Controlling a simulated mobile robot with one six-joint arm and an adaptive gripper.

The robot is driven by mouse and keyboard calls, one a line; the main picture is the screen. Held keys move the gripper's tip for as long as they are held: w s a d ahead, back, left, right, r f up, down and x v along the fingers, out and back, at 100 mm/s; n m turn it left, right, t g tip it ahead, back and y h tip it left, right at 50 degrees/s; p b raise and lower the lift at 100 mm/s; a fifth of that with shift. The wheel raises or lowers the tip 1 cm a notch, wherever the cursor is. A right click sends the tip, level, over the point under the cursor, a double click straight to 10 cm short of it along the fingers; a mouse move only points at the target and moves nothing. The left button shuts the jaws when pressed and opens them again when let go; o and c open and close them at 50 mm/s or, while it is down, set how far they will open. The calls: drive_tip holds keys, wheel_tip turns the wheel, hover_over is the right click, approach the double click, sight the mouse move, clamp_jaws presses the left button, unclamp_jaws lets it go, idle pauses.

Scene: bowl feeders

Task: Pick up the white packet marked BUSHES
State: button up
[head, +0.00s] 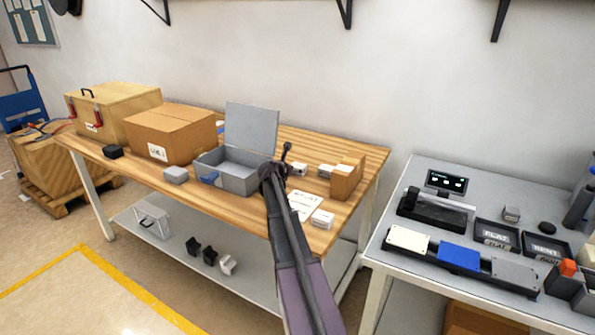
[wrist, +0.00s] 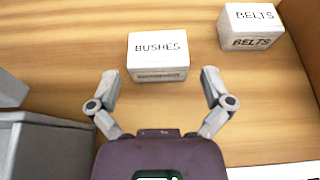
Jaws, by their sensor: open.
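The white packet marked BUSHES (wrist: 158,57) lies on the wooden table, label up, in the upper middle of the wrist view. My gripper (wrist: 158,84) is open, its two fingers apart below the packet's left and right corners. The packet is not between the fingertips in that view, and nothing is held. In the head view a small white packet (head: 299,170) sits just past the end of my arm; its marking is too small to read. My gripper is mostly hidden behind the wrist there.
A white BELTS packet (wrist: 250,27) lies to the right of the BUSHES packet. An open grey box (head: 238,178) stands left of my gripper; its edge also shows in the wrist view (wrist: 45,118). A cardboard box (head: 346,178) stands at the table's right end.

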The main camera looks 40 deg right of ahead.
sight(297, 166)
drive_tip(key=shift+b+x, duration=0.85)
drive_tip(key=shift+x, duration=1.75)
drive_tip(key=shift+w+r, duration=0.15)
drive_tip(key=c, duration=0.9)
